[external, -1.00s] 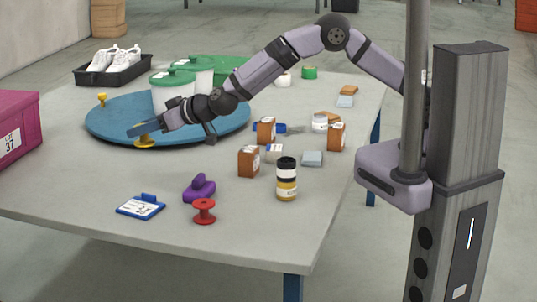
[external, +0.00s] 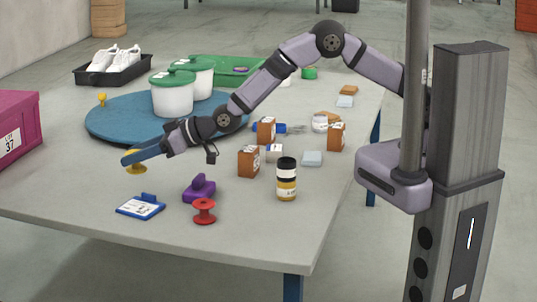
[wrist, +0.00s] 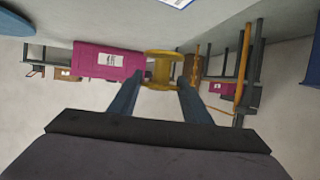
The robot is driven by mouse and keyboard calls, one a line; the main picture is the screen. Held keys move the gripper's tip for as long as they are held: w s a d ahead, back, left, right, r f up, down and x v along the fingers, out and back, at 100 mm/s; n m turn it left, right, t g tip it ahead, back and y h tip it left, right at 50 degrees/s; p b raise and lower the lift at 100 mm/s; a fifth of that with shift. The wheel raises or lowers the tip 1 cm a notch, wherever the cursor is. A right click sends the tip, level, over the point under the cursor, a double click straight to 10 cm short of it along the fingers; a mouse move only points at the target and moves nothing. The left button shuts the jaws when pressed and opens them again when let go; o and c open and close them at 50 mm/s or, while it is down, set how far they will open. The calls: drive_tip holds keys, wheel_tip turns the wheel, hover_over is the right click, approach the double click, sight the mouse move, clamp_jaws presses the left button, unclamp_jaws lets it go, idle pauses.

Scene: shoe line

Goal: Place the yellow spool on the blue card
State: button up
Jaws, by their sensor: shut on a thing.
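The yellow spool (external: 135,164) is held between the blue fingers of my gripper (external: 132,157), off the blue turntable's front edge. In the wrist view the spool (wrist: 160,70) sits upright between the two fingertips (wrist: 160,82). My gripper is shut on it. The blue card (external: 140,207), with a white label and a blue clip, lies flat near the table's front edge, below and slightly right of the spool in the external view. Part of a white, blue-edged card (wrist: 176,3) shows at the top of the wrist view.
A purple object (external: 199,188) and a red spool (external: 204,211) stand right of the card. The blue turntable (external: 120,125) carries white pots with green lids (external: 172,95). Brown boxes (external: 249,161) and a jar (external: 286,180) stand further right. The table left of the card is clear.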

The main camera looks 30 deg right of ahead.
drive_tip(key=shift+f, duration=4.85)
drive_tip(key=shift+f+b, duration=0.1)
drive_tip(key=shift+b, duration=0.2)
drive_tip(key=shift+f, duration=0.1)
drive_tip(key=o, duration=1)
drive_tip(key=shift+r, duration=0.3)
drive_tip(key=shift+p+v, duration=0.4)
drive_tip(key=shift+v, duration=5.6)
drive_tip(key=shift+f, duration=0.15)
